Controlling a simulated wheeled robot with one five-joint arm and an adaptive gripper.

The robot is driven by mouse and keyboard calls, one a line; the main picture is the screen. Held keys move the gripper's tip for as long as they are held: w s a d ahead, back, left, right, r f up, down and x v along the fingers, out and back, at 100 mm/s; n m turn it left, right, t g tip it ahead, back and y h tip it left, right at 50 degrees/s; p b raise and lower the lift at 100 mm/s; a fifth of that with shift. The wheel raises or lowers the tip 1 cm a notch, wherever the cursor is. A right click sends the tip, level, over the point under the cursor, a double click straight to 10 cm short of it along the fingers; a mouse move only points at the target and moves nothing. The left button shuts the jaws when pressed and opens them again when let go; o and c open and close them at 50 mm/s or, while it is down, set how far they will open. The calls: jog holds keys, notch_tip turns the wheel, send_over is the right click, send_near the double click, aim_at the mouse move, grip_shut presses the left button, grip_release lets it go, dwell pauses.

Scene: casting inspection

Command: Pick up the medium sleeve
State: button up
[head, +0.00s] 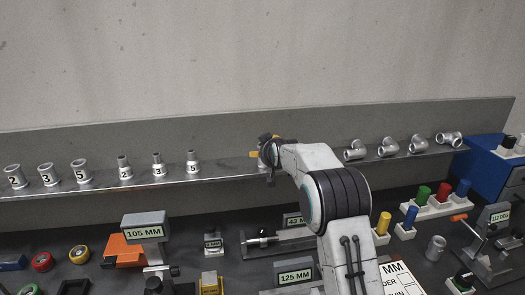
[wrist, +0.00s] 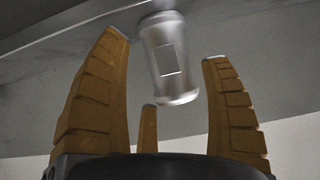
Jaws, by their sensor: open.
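A silvery, slightly flared cylindrical part (wrist: 170,62), sleeve-like, with a plain square patch, shows in the wrist view. It stands out from the grey shelf edge. My gripper (wrist: 165,45) has its orange fingers spread to the left, right and below this part. Gaps show on both sides, and I see no finger touching it. In the head view my gripper (head: 262,153) is at the middle of the long shelf, and my arm hides most of what stands there. I cannot read a size on the part.
Below is a dark bench with a 105 MM gauge (head: 146,226), coloured plugs (head: 444,192) and rolls of tape (head: 42,262). A blue cabinet (head: 490,170) stands at right.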

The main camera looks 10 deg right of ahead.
jog(key=shift+w+a+f, duration=0.2)
jog(key=shift+w+f, duration=0.1)
jog(key=shift+w, duration=0.35)
jog(key=shift+s+d, duration=0.15)
jog(key=shift+c, duration=0.3)
jog(key=c, duration=1)
jog(key=shift+r, duration=0.15)
